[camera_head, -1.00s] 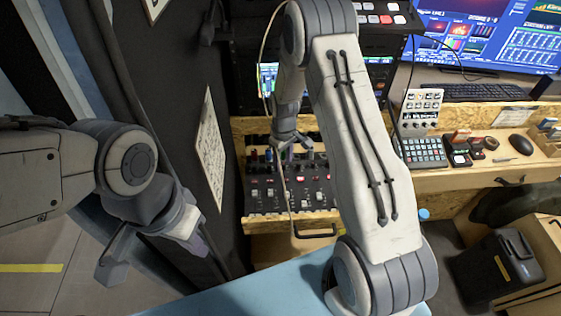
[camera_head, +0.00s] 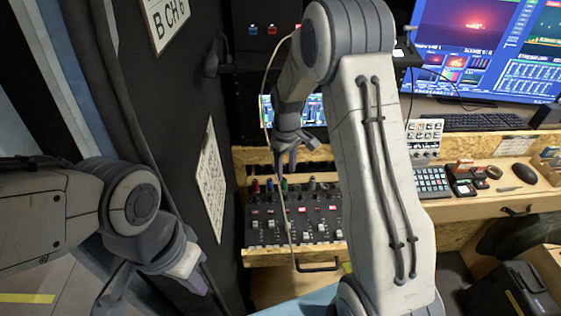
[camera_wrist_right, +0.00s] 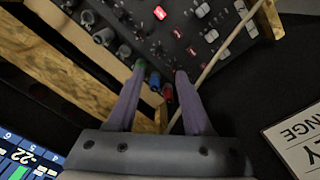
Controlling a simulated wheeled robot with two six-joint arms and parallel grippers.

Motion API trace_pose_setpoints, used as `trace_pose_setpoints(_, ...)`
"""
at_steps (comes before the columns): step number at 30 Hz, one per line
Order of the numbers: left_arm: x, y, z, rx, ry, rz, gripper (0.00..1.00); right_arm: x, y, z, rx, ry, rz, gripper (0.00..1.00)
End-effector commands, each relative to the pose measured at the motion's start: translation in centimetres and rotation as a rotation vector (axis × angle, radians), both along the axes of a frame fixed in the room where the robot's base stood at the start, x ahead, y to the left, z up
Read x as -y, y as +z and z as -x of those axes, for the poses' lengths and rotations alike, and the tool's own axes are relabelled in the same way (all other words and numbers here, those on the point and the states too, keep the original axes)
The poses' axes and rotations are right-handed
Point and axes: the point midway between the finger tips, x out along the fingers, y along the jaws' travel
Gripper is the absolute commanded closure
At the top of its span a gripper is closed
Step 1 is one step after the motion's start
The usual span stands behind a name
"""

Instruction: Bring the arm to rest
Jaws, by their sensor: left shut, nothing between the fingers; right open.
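My right arm hangs across the middle of the head view. Its gripper (camera_head: 286,163) is open and empty, pointing down at the back edge of a fader panel (camera_head: 318,222). In the right wrist view its two purple fingers (camera_wrist_right: 160,75) stand apart, with green, blue and red knobs showing between and beyond their tips. I cannot tell the exact gap to the knobs. My left arm comes in from the left edge. Its gripper (camera_head: 192,277) is shut and empty, low at the left beside the dark wall panel. Its fingertips are partly hard to make out.
A thin pale cable (camera_head: 268,75) hangs close by my right gripper and crosses the panel. To the right, a wooden desk (camera_head: 465,205) carries a keypad (camera_head: 432,181), a keyboard (camera_head: 487,121) and a mouse (camera_head: 524,173) before a large monitor (camera_head: 490,50). A dark case (camera_head: 500,292) stands lower right.

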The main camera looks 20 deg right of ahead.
Motion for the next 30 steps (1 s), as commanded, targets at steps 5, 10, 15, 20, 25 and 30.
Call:
trace_pose_setpoints(5,0.0,0.0,0.0,0.000,0.000,0.000,1.00,-0.1,0.1,0.0,0.000,0.001,0.000,0.49)
trace_pose_setpoints(10,0.0,0.0,0.0,0.000,0.000,0.000,1.00,-3.7,2.5,1.7,0.011,0.027,-0.006,0.49)
trace_pose_setpoints(15,0.0,0.0,0.0,0.000,0.000,0.000,1.00,-11.4,7.7,8.7,0.024,0.087,-0.027,0.49)
trace_pose_setpoints(20,0.0,0.0,0.0,0.000,0.000,0.000,1.00,-15.9,10.9,17.7,0.024,0.141,-0.054,0.49)
trace_pose_setpoints(25,0.0,0.0,0.0,0.000,0.000,0.000,1.00,-17.1,12.0,25.6,0.016,0.183,-0.077,0.49)
trace_pose_setpoints(30,0.0,0.0,0.0,0.000,0.000,0.000,1.00,-16.8,12.0,29.1,0.008,0.201,-0.087,0.49)
